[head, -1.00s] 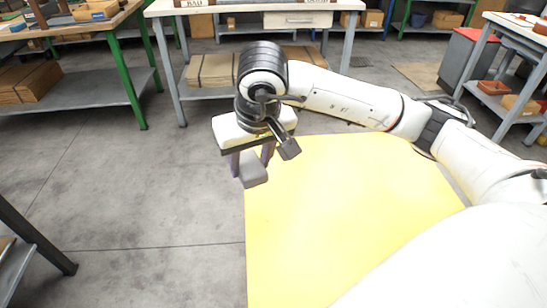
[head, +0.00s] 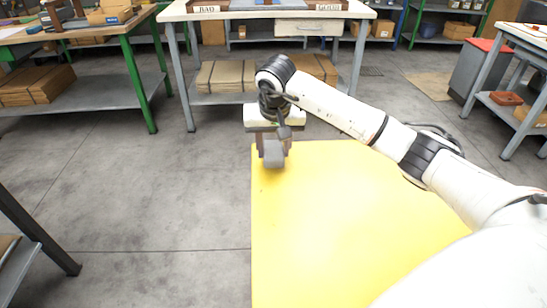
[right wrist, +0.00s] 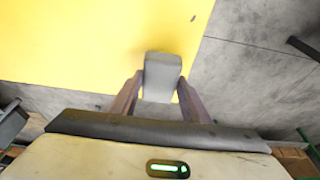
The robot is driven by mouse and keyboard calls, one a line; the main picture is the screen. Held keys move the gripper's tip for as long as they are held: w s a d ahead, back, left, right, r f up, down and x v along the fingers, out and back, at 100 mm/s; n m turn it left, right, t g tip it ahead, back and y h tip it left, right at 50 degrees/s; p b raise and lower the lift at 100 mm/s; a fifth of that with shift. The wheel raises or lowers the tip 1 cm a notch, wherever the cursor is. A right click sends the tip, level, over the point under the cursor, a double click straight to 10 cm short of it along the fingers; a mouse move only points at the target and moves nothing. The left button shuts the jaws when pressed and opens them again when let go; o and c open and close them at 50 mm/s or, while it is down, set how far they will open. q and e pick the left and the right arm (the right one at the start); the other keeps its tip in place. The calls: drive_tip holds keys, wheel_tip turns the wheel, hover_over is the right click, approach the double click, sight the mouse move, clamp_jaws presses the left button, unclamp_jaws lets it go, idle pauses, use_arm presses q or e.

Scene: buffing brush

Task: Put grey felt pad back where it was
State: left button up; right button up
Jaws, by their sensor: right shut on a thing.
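The grey felt pad (head: 274,157) is a small light-grey block between the fingers of my right gripper (head: 273,148), which is shut on it. It hangs over the far left corner of the yellow surface (head: 345,220). In the right wrist view the pad (right wrist: 162,72) sticks out past the two fingertips, with yellow behind it. I cannot tell whether the pad touches the surface. My left gripper is out of view.
A workbench (head: 180,12) stands behind, with trays labelled BAD and GOOD and flat cardboard (head: 228,76) on its shelf. A green-legged bench (head: 80,30) is at the left, a grey cabinet (head: 478,75) at the right. Most of the yellow surface is bare.

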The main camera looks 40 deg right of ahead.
sight(274, 153)
drive_tip(key=shift+f, duration=1.45)
drive_tip(key=shift+f, duration=0.15)
drive_tip(key=o, duration=1)
drive_tip(key=p+v, duration=0.1)
drive_tip(key=v, duration=1.1)
drive_tip(key=shift+s, duration=0.1)
